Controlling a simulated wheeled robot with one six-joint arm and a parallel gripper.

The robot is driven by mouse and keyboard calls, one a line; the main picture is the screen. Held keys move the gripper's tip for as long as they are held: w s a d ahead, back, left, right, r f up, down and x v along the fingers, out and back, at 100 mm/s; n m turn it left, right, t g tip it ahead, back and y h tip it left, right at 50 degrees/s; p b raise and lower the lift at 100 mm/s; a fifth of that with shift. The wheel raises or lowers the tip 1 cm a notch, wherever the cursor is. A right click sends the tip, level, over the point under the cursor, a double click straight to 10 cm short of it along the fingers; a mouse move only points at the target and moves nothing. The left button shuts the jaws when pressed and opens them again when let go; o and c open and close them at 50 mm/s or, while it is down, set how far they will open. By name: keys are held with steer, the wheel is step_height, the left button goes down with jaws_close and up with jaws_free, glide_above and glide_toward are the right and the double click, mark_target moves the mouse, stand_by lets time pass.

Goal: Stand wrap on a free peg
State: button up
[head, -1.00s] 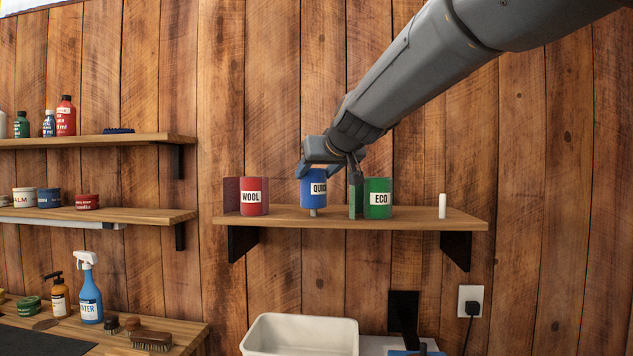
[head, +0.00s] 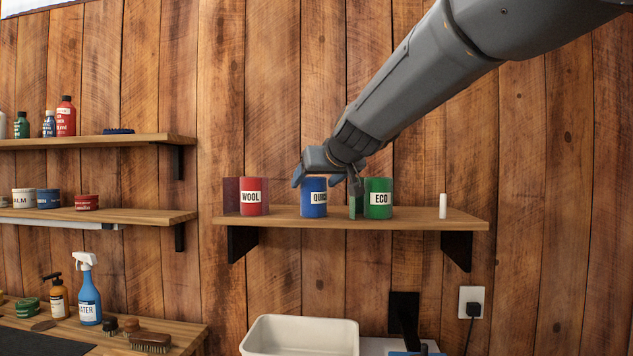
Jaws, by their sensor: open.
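The blue wrap (head: 314,203) labelled "QUICK" stands upright on the wall shelf (head: 410,222), with its lower end at the board. The peg it was above is hidden now. My gripper (head: 325,182) is open around the top of the blue wrap, one finger to its left and one to its right. Whether the fingers touch it I cannot tell. A red wrap (head: 254,205) labelled "WOOL" stands to the left and a green wrap (head: 378,206) labelled "ECO" to the right. A bare white peg (head: 442,206) stands at the shelf's right end.
A dark upright panel (head: 231,195) stands beside the red wrap, and a greenish one (head: 355,203) is close to my right finger. Side shelves with bottles and tins are at left. A white basin (head: 300,336) is below.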

steer(key=shift+r, duration=0.15)
steer(key=shift+s+r, duration=0.15)
steer(key=shift+s, duration=0.05)
steer(key=b+v, duration=0.2)
steer(key=v, duration=0.9)
steer(key=shift+s, duration=0.25)
steer(key=shift+d, duration=0.1)
